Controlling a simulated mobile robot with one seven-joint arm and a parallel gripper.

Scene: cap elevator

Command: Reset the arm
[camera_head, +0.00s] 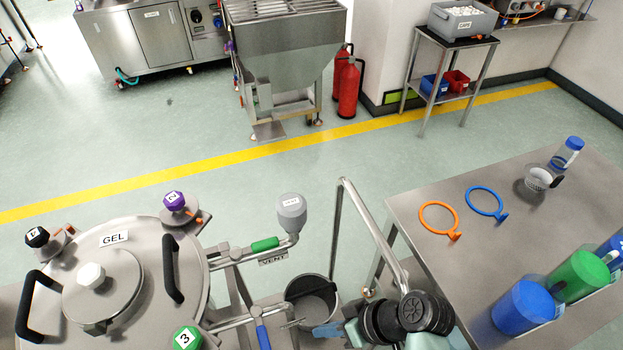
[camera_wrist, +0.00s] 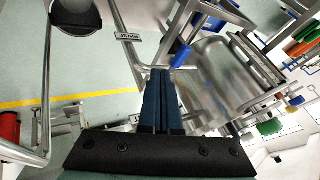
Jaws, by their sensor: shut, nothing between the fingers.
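In the wrist view the two dark blue fingers of my gripper (camera_wrist: 160,74) are closed together, with nothing between them. They point at steel pipework and a steel frame with a blue handle (camera_wrist: 182,56). I cannot tell whether the fingertips touch anything. In the head view, dark round parts at the lower middle look like my arm, low between the GEL vessel (camera_head: 190,262) and the steel table (camera_head: 425,212).
A grey bucket (camera_head: 313,300) and a steel pipe (camera_head: 372,232) stand near the arm.

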